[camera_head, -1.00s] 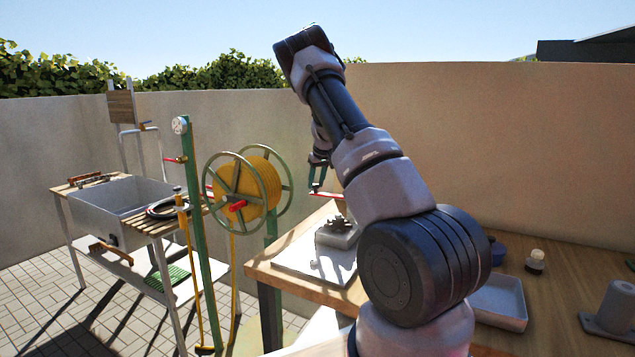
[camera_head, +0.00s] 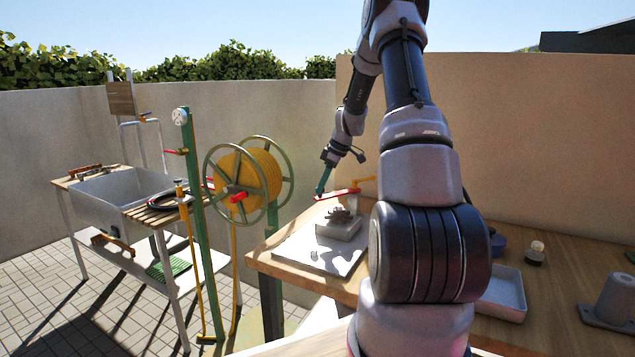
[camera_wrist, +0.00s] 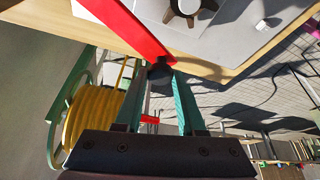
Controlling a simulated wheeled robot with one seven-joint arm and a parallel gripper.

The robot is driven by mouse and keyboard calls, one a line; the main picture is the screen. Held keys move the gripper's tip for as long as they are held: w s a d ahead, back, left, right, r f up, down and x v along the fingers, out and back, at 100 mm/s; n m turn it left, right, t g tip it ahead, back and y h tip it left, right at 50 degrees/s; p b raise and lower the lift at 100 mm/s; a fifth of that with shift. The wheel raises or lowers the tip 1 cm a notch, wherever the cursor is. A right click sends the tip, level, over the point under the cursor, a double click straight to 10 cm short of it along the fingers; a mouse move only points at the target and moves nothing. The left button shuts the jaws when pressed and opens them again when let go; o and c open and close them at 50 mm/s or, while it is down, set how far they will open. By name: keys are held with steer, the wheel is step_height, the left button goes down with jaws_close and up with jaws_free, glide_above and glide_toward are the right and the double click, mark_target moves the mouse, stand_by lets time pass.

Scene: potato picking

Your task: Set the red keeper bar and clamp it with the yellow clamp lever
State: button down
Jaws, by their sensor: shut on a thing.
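The red keeper bar (camera_head: 341,192) is held by one end in my gripper (camera_head: 321,193), which is shut on it. In the head view it lies roughly level above the grey block fixture (camera_head: 338,230); I cannot tell whether it touches anything there. In the wrist view the red bar (camera_wrist: 128,26) runs from my gripper's fingertips (camera_wrist: 160,72) to the upper left. The yellow clamp lever (camera_head: 364,181) shows just beyond the bar's right end, partly hidden by my arm.
The fixture stands on a pale plate (camera_head: 297,249) on the wooden bench (camera_head: 262,263). A white tray (camera_head: 503,293) and a grey stand (camera_head: 612,300) are on the bench's right. A hose reel (camera_head: 250,178) and a sink (camera_head: 112,196) stand left of the bench.

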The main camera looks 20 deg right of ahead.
steer(key=shift+s+d+n+g+y, duration=0.1)
steer(key=shift+s+d+n+g, duration=0.35)
steer(key=shift+s+n, duration=0.6)
steer(key=shift+s+d+n+g+y, duration=0.1)
steer(key=shift+s+d+n+g, duration=0.2)
steer(key=shift+s+d+n, duration=0.55)
steer(key=shift+s+d+n+g+y, duration=0.1)
steer(key=shift+s+d+n+g, duration=0.25)
steer(key=shift+s+n, duration=0.9)
steer(key=shift+s+d+f, duration=0.1)
steer(key=shift+s, duration=0.15)
steer(key=c, duration=0.5)
jaws_free()
steer(key=v, duration=1.1)
